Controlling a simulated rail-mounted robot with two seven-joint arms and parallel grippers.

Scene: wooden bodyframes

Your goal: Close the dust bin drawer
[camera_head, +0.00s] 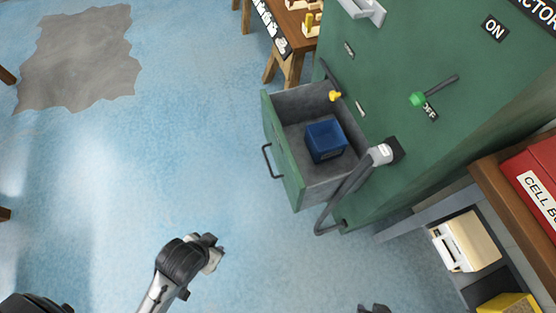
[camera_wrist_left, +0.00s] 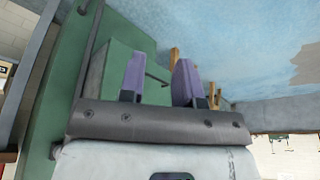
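The green dust bin drawer (camera_head: 284,150) is pulled out from the green cabinet (camera_head: 400,60) in the head view. It has a dark handle (camera_head: 268,161) on its front, and a blue box (camera_head: 325,140) lies inside it. My left gripper (camera_head: 214,252) is over the blue floor, apart from the drawer, below and to the left of it. In the left wrist view its two purple fingers (camera_wrist_left: 160,80) stand apart with nothing between them, and the green drawer (camera_wrist_left: 115,60) shows behind them. A dark piece at the bottom edge of the head view may be my right gripper (camera_head: 375,308), mostly cut off.
A green lever (camera_head: 418,99) sticks out of the cabinet. A wooden table (camera_head: 292,30) stands behind, and shelves (camera_head: 475,245) are at right. The floor left of the drawer is clear.

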